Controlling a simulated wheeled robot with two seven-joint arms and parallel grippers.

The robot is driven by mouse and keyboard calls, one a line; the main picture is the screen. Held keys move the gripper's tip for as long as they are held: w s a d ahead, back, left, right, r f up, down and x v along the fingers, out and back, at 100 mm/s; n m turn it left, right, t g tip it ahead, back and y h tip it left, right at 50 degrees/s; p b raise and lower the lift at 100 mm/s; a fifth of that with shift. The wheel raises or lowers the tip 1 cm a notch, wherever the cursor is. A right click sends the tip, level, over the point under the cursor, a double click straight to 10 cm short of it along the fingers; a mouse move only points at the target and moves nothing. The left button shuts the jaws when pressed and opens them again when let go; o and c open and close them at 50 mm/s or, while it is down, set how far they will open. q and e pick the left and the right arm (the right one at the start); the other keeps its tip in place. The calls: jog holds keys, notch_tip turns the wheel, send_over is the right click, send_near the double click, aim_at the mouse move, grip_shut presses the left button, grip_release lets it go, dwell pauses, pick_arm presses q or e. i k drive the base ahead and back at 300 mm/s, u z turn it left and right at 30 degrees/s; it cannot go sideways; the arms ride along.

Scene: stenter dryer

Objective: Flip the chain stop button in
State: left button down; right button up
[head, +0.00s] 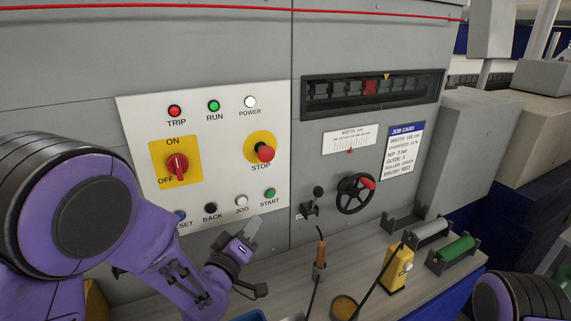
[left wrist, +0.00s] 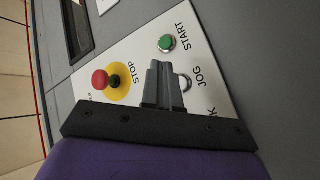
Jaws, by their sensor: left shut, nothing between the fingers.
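The stop button (head: 266,153) is a red mushroom head on a yellow disc, labelled STOP, on the white control panel (head: 215,112). In the left wrist view the red button (left wrist: 100,80) stands out from its yellow disc, with a dark stem between. My left gripper (head: 252,227) is shut and empty. It is below the stop button, near the JOG and START buttons, and apart from the stop button. In the left wrist view the shut fingers (left wrist: 160,72) overlap part of the JOG button. My right gripper is not in view.
A red ON/OFF switch (head: 177,165) sits left of the stop button. The green START button (head: 270,194) and white JOG button (head: 241,201) are below it. A black handwheel (head: 356,194) is to the right. A shelf (head: 290,275) below holds a yellow device (head: 396,270) and rollers.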

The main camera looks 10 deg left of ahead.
aim_at(266, 153)
jog(key=k, duration=1)
